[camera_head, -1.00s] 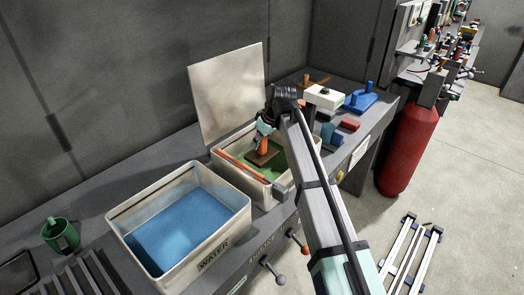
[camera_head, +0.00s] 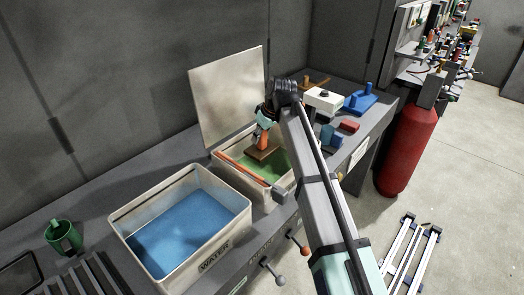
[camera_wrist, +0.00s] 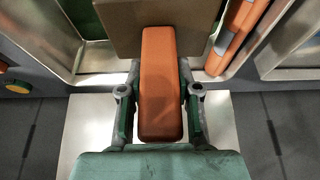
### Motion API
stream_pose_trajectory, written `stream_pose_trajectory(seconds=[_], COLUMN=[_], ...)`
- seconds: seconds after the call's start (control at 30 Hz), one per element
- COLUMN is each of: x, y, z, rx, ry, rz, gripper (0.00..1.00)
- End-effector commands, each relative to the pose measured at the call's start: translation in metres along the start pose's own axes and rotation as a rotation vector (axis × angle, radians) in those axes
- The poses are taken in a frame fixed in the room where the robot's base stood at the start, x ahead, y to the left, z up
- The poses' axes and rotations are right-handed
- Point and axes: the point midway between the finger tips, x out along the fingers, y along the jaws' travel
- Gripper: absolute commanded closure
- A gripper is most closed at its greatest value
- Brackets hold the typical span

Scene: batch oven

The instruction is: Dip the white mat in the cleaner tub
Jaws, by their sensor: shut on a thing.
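My gripper (camera_head: 264,126) is shut on the orange handle (camera_wrist: 160,85) of a brown block (camera_head: 263,152). The handle sits between both fingers in the wrist view, and the block fills the top of that view. The block is over the green liquid of the open cleaner tub (camera_head: 229,178), inside its rim outline in the head view. I cannot tell whether its underside touches the liquid.
An orange rod (camera_head: 242,168) lies along the cleaner tub's near left side. A raised pale lid (camera_head: 228,95) stands behind it. The water tub (camera_head: 215,250) with blue liquid is at left. A green mug (camera_head: 65,238), blue pieces (camera_head: 360,101) and a red block (camera_head: 348,125) are on the bench.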

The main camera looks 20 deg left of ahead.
Motion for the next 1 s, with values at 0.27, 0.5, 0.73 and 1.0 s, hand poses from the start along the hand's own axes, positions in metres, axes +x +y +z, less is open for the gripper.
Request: stream_pose_trajectory(seconds=[0.27,0.5,0.73,1.0], x=[-0.026,-0.046,-0.066,-0.088], y=[0.000,0.000,0.000,0.000], z=[-0.011,-0.019,-0.027,-0.037], rx=[0.000,0.000,0.000,0.000], ry=[0.000,0.000,0.000,0.000], rz=[0.000,0.000,0.000,0.000], gripper=[1.00,1.00,1.00,1.00])
